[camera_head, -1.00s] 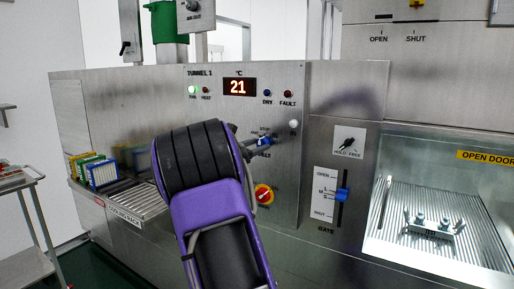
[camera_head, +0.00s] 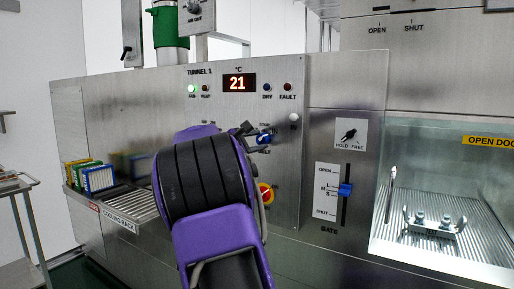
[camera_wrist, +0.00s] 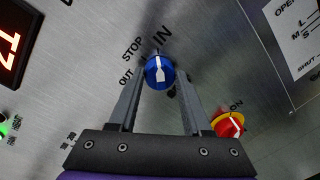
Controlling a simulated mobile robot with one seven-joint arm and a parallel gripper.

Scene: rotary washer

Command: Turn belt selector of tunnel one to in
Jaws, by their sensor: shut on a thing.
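The belt selector (camera_wrist: 160,72) is a round blue knob with a white pointer, on the steel panel marked TUNNEL 1. It also shows in the head view (camera_head: 265,139), partly covered by my gripper. STOP, OUT and IN are printed around it. In the wrist view its pointer points up and slightly left, roughly between STOP and IN; the exact setting is hard to tell. My gripper (camera_wrist: 161,80) is shut on the knob, one finger on each side. In the head view my gripper (camera_head: 252,137) reaches the panel from the left.
A red and yellow rotary switch (camera_head: 265,193) sits just below the selector, close to my wrist. A blue gate slider (camera_head: 345,190) is to the right. The red display (camera_head: 239,83) reads 21. A cooling rack (camera_head: 128,205) with coloured racks stands at left.

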